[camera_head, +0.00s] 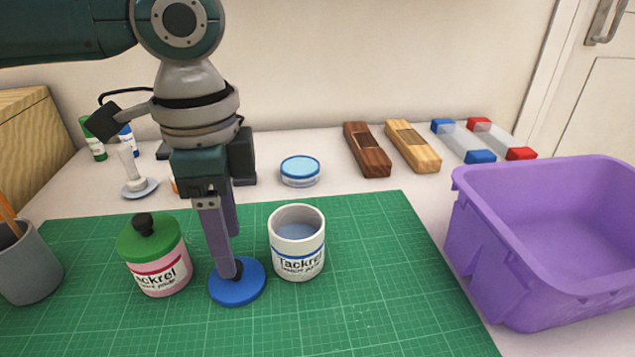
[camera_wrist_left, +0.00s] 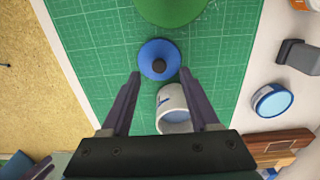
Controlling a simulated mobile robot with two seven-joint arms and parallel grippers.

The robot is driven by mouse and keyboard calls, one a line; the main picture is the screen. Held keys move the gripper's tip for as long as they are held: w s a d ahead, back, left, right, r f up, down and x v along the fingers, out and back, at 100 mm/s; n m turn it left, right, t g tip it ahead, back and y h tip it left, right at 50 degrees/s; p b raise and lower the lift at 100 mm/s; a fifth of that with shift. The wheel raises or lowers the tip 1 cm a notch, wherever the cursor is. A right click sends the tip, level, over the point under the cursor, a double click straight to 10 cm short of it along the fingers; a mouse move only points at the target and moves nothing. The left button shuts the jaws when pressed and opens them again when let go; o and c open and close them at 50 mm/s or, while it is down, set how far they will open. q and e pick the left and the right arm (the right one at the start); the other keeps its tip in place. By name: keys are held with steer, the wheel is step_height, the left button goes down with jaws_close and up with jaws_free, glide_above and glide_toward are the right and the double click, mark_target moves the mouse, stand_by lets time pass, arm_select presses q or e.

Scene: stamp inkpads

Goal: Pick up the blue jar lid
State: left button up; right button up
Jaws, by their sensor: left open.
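The blue jar lid (camera_head: 226,288) lies flat on the green cutting mat (camera_head: 365,320), with a small dark knob on top. It also shows in the left wrist view (camera_wrist_left: 150,50). My left gripper (camera_head: 230,260) is open and points down over the lid. In the left wrist view, the fingertips (camera_wrist_left: 159,74) sit apart on either side of the lid's knob side. One finger partly hides the knob in the head view. The white jar (camera_head: 297,262) with blue inside stands open just right of the lid.
A pink jar with a green lid (camera_head: 150,240) stands close on the left. A grey cup (camera_head: 30,270) is at far left and a purple bin (camera_head: 480,245) at right. A small blue-topped tin (camera_head: 300,171) and wooden blocks (camera_head: 367,150) are behind. The mat's front right is clear.

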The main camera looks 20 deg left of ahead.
arm_select(q)
step_height(320, 180, down, 3)
steer(key=shift+s+f+b, duration=0.1)
steer(key=shift+f+b, duration=0.1)
steer(key=shift+b, duration=0.15)
steer(key=shift+c, duration=0.4)
jaws_close()
